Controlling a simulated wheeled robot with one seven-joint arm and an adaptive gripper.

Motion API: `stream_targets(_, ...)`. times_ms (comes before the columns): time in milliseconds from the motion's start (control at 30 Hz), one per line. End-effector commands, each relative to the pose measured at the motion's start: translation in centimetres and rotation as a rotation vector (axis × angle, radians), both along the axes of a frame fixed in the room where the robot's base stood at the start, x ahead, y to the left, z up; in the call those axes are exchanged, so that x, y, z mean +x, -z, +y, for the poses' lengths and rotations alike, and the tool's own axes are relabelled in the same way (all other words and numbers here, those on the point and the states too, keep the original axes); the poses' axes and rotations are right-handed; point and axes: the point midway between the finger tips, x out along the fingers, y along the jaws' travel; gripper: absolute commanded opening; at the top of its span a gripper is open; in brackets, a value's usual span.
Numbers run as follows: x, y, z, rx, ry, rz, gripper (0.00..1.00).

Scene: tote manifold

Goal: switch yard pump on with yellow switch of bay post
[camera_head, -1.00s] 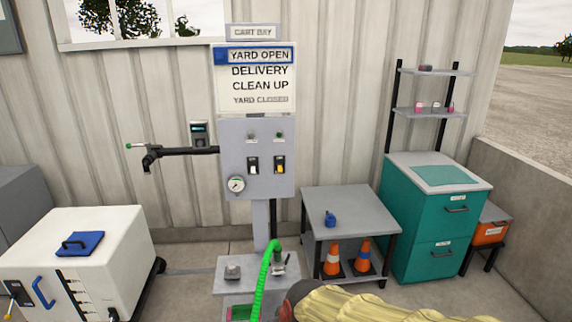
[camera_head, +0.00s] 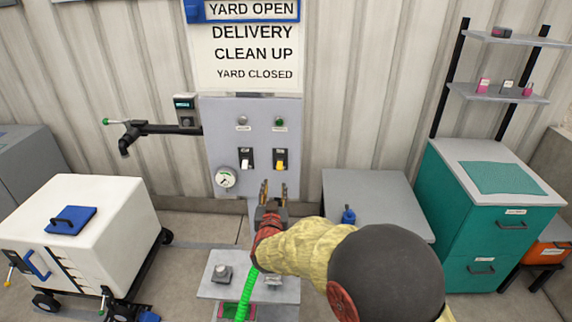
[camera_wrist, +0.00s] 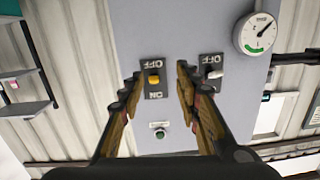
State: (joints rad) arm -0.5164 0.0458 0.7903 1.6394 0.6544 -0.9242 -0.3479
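The yellow switch (camera_head: 280,165) is on the right of the grey bay post panel (camera_head: 236,115). In the head view its yellow lever sits low on its black plate. In the upside-down wrist view the yellow switch (camera_wrist: 154,79) shows between OFF and ON labels. My gripper (camera_head: 273,188) is open and empty, its fingers pointing at the panel just below the switches. In the wrist view the fingers of my gripper (camera_wrist: 159,74) lie either side of the yellow switch; contact cannot be told. A green lamp (camera_head: 279,121) sits above the switch; whether it is lit is unclear.
A white switch (camera_head: 246,164) is close left of the yellow one, with a gauge (camera_head: 225,178) lower left. A black pipe (camera_head: 160,130) juts left. A green hose (camera_head: 246,290) rises below my arm. A grey table (camera_head: 370,195) and teal cabinet (camera_head: 440,195) stand right.

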Motion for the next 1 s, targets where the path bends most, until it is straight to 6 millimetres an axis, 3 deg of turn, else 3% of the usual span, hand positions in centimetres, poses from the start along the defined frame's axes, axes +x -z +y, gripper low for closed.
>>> stream_targets(200,0.2,-2.2,-1.2,-0.034,0.042,-0.085,0.33)
stream_targets(700,6.7,-2.0,-1.4,-0.041,0.041,-0.083,0.33)
stream_targets(1000,7.9,-2.1,-1.4,-0.041,0.040,-0.082,0.33)
